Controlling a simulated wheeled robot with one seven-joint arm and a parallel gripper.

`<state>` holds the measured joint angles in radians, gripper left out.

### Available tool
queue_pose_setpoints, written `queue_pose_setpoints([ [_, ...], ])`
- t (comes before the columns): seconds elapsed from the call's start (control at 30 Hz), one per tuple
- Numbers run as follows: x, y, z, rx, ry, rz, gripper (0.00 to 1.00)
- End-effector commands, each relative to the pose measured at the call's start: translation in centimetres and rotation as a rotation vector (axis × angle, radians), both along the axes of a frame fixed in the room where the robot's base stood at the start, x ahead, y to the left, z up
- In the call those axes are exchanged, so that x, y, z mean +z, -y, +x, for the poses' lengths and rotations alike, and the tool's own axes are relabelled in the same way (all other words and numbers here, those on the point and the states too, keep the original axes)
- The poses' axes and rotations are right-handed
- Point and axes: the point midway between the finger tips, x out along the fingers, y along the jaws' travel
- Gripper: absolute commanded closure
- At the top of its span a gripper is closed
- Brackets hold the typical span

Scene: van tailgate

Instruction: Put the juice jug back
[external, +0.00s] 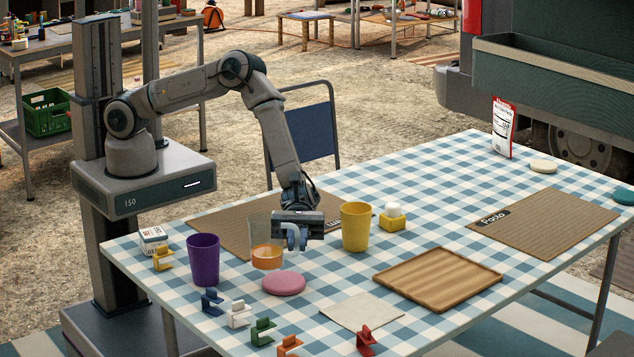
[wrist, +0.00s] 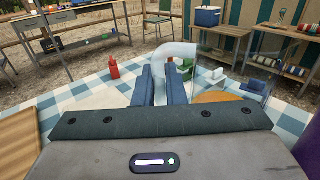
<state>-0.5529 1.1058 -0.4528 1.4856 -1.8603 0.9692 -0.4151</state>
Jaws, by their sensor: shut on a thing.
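The juice jug (external: 266,243) is clear with orange juice low in it and a pale handle. It looks upright over the near edge of a brown labelled mat (external: 222,222); I cannot tell whether it touches the table. My gripper (external: 296,240) points down at the jug's right side and is shut on its handle. In the wrist view the white handle (wrist: 176,48) stands between the two blue fingers (wrist: 160,88). The clear jug wall and orange juice (wrist: 215,97) show to their right, partly hidden by the gripper body.
A yellow cup (external: 355,227) stands close right of my gripper, a purple cup (external: 203,260) left of the jug, and a pink disc (external: 284,283) in front. Several coloured clips line the near edge. A wooden tray (external: 437,279) and second mat (external: 528,223) lie right; the far-middle cloth is clear.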

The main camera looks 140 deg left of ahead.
Motion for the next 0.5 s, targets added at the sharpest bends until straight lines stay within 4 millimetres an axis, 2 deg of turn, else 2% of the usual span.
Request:
queue_pose_setpoints([
  [0.03, 1.4, 0.0, 0.0, -0.001, 0.006, 0.0, 1.0],
  [0.23, 5.5, 0.0, 0.0, 0.0, 0.006, 0.002, 1.0],
  [0.5, 8.8, 0.0, 0.0, -0.001, 0.003, 0.001, 1.0],
])
